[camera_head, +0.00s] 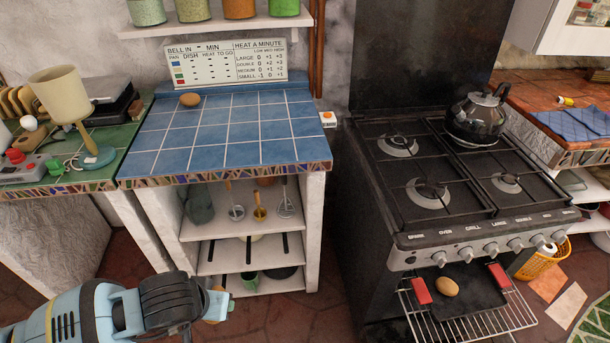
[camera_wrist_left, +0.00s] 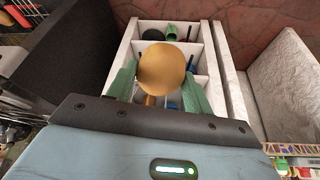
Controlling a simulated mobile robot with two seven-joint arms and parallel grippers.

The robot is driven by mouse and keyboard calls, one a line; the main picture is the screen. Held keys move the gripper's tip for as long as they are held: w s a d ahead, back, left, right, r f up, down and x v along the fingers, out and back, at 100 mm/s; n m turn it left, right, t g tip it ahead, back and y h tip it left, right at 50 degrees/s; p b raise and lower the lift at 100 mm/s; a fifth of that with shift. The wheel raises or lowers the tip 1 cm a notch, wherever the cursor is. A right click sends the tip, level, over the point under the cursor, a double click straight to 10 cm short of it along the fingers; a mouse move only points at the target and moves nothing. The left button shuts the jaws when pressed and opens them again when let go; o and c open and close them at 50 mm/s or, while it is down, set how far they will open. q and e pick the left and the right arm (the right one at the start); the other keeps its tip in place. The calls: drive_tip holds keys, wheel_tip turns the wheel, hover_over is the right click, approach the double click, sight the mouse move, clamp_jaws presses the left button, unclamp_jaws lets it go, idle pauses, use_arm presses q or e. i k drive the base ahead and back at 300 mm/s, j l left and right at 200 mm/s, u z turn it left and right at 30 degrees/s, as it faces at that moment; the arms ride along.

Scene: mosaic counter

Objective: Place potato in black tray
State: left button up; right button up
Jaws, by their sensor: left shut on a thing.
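My left gripper (camera_head: 220,304) is low at the lower left of the head view, in front of the shelves. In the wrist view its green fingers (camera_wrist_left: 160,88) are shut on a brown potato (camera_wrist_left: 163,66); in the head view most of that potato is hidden. The black tray (camera_head: 483,293) lies on the wire rack at the stove's lower front, with red pieces at its two ends. A second potato (camera_head: 447,287) lies on the tray. A third potato (camera_head: 190,99) lies at the back left of the blue tiled counter. My right gripper is not in view.
The stove (camera_head: 430,180) stands right of the counter (camera_head: 225,135), with a kettle (camera_head: 478,120) at its back right. The wire rack (camera_head: 470,327) juts out in front. Open shelves (camera_head: 250,265) hold utensils. A lamp (camera_head: 68,105) stands at left. Most of the blue counter is clear.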

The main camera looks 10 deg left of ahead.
sight(471, 284)
drive_tip(key=k+l, duration=0.1)
drive_tip(key=l, duration=4.6)
drive_tip(key=k, duration=0.05)
